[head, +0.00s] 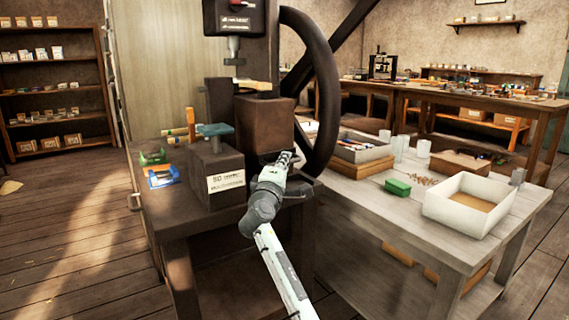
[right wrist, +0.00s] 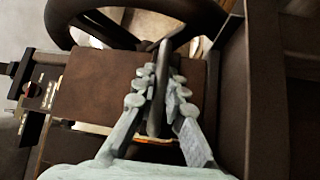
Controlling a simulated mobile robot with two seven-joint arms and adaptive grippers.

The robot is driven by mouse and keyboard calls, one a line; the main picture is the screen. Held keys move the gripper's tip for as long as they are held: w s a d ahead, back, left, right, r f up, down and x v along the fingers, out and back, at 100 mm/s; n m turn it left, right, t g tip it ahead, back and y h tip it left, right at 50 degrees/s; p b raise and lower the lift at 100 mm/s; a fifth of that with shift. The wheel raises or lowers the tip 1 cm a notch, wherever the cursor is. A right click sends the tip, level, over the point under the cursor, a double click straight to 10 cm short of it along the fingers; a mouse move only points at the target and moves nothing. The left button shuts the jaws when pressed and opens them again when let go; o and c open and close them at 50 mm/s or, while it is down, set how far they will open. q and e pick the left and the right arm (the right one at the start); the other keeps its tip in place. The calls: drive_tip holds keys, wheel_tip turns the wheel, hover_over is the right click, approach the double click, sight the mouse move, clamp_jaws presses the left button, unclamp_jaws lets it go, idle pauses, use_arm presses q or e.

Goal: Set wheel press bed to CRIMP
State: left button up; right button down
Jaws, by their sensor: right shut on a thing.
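The handwheel press stands on a dark bench. Its large dark handwheel (head: 327,85) is on the right side, and its rim also shows at the top of the right wrist view (right wrist: 60,30). A brown block (head: 262,122) sits below the ram (head: 233,47); a brown face (right wrist: 98,85) fills the left of the wrist view. My right gripper (head: 284,160) is at the block's lower right, near the wheel's lower rim. Its fingers (right wrist: 160,88) are shut on a narrow dark bar (right wrist: 162,62). I cannot tell which press part the bar is. No CRIMP marking is readable.
A grey block with a white label (head: 226,182) and blue-green top stands left of the press, beside small green and blue items (head: 160,175). A pale table at right holds a white tray (head: 470,205), a green box (head: 397,187) and cups. Wooden floor is open at left.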

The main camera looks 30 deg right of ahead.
drive_tip(key=c, duration=1.6)
unclamp_jaws()
drive_tip(key=shift+o, duration=0.2)
drive_tip(key=v, duration=1.2)
